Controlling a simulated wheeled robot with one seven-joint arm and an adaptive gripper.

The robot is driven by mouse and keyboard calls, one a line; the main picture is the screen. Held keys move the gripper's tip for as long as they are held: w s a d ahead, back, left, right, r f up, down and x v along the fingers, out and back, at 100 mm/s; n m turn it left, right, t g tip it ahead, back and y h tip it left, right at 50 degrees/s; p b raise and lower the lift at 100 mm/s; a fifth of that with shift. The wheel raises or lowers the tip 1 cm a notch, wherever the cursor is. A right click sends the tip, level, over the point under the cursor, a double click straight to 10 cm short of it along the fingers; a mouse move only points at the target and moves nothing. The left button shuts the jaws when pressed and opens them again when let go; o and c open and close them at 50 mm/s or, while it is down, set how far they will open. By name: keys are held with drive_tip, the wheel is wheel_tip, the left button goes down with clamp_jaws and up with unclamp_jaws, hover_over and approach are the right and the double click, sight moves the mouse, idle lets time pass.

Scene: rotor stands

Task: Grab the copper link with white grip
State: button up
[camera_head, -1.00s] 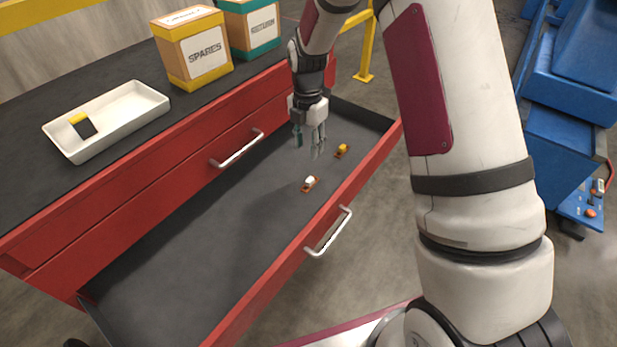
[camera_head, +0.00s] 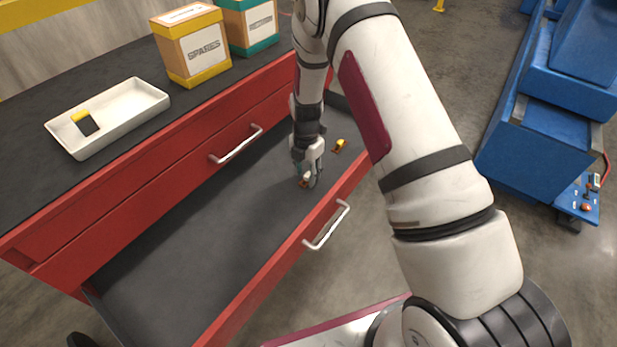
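The copper link with white grip (camera_head: 304,182) lies on the dark floor of the open red drawer. My gripper (camera_head: 307,178) is down in the drawer right at this link, its fingers pointing down around or beside it. The fingers partly hide the link, and I cannot tell whether they touch it or how far apart they are. A second copper link with a yellow grip (camera_head: 339,145) lies farther back in the drawer, to the right of my gripper.
The open drawer (camera_head: 190,245) has raised red walls and a front handle (camera_head: 327,225). On the worktop stand a white tray (camera_head: 150,97) holding a black piece with a yellow grip (camera_head: 86,123), a SPARES box (camera_head: 192,45) and a teal-trimmed box (camera_head: 248,25). The drawer's left part is bare.

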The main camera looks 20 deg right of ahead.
drive_tip(key=shift+f, duration=0.2)
clamp_jaws()
drive_tip(key=shift+r, duration=0.1)
